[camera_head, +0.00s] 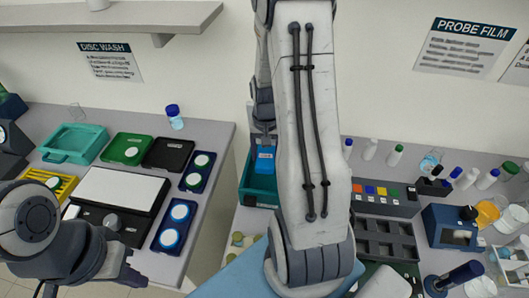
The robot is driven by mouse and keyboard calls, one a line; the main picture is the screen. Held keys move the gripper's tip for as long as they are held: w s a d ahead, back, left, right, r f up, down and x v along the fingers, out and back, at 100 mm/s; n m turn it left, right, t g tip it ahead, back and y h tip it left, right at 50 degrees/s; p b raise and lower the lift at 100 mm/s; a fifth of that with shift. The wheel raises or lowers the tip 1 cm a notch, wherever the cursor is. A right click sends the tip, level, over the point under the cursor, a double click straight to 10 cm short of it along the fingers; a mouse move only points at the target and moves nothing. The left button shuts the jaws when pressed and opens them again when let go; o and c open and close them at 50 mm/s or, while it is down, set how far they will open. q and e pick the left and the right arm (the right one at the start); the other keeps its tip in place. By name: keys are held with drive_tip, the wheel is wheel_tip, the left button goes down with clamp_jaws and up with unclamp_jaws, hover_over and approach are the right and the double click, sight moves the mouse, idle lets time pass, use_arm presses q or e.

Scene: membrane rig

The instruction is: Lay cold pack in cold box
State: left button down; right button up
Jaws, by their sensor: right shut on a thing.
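The blue cold pack (265,161) hangs upright below my right gripper (264,142), at the centre of the head view. The right gripper is shut on the pack's upper end. The teal cold box (247,178) is open and lies behind and around the pack in the picture. The pack's lower end overlaps the box opening; I cannot tell whether it touches the floor of the box. My right forearm hides the box's right side.
The left table holds a teal tray (75,144), a green case (127,149), a white-topped device (122,188) and blue disc holders (175,224). The right table holds a dark rack (386,240), bottles and a blue box (450,228). A gap separates the tables.

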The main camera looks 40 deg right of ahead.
drive_tip(key=shift+f+b, duration=3)
drive_tip(key=shift+f, duration=1.5)
drive_tip(key=o, duration=1.5)
drive_tip(key=shift+r, duration=0.1)
wheel_tip(320, 180, up, 10)
drive_tip(key=shift+r+b, duration=0.2)
drive_tip(key=shift+b, duration=0.3)
drive_tip(key=shift+a, duration=0.1)
